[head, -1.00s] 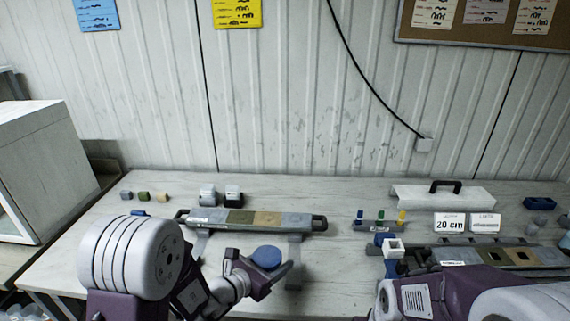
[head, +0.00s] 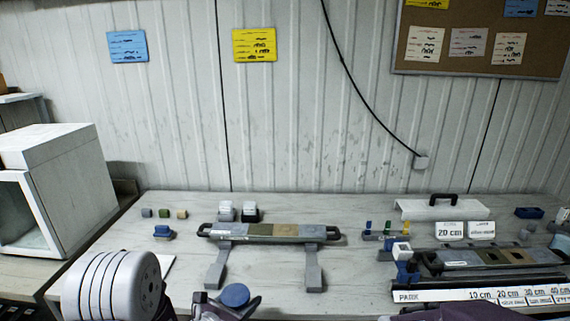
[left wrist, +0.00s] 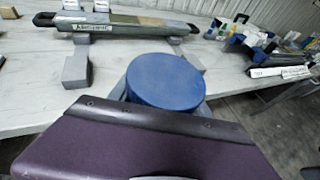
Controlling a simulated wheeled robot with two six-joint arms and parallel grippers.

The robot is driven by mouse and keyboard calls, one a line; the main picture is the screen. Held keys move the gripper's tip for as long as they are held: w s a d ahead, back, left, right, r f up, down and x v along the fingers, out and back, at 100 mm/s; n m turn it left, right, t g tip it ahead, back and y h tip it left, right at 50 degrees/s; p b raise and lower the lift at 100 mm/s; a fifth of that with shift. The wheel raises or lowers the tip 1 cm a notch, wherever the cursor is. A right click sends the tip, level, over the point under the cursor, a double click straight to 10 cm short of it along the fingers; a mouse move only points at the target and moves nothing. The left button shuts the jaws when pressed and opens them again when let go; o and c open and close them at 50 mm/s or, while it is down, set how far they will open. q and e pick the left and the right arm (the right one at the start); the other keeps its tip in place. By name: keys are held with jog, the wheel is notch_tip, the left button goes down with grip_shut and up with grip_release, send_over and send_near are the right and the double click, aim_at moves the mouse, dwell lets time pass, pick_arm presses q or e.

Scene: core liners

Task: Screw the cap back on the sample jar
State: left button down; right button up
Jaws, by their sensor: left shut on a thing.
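A round blue cap (head: 235,294) is at my left gripper (head: 229,303), low in the head view, in front of the table. The left wrist view shows the cap's flat blue top (left wrist: 164,80) large and close, facing the camera. The left gripper is shut on the cap; its fingers are mostly hidden. Grey-blue shapes show around the cap's lower edge, but I cannot tell whether they are fingers or a jar. I cannot make out the sample jar for certain. My right gripper is out of view; only a purple part of that arm shows at the bottom right.
A long core tray (head: 268,238) rests on two grey supports (head: 314,270). A small blue-and-grey item (head: 163,232) lies left of it. A labelled rack (head: 480,295) and a white box with a handle (head: 443,209) stand right. Bare tabletop (head: 360,280) lies between.

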pick_arm(q)
jog(key=s+a+f+n+y, duration=0.1)
jog(key=s+a+f, duration=0.2)
jog(key=a+f, duration=0.7)
jog(key=s+d+m+g+h, duration=0.2)
jog(key=s+m+g+h, duration=0.2)
jog(key=s+m+h, duration=0.2)
jog(key=shift+s+d+r+m+g, duration=0.15)
jog(key=shift+s+r+m+g, duration=0.2)
jog(key=shift+s, duration=0.9)
jog(key=shift+d, duration=0.1)
jog(key=w+d+m+g+h, duration=0.1)
jog(key=d+m+g, duration=0.3)
jog(key=d, duration=0.3)
jog(key=d+f+m+g+h, duration=0.1)
jog(key=d+m+g, duration=0.3)
jog(key=d, duration=0.3)
jog(key=shift+w+d+f+g+h, duration=0.2)
jog(key=shift+w+f+g+h, duration=0.15)
jog(key=shift+g, duration=0.2)
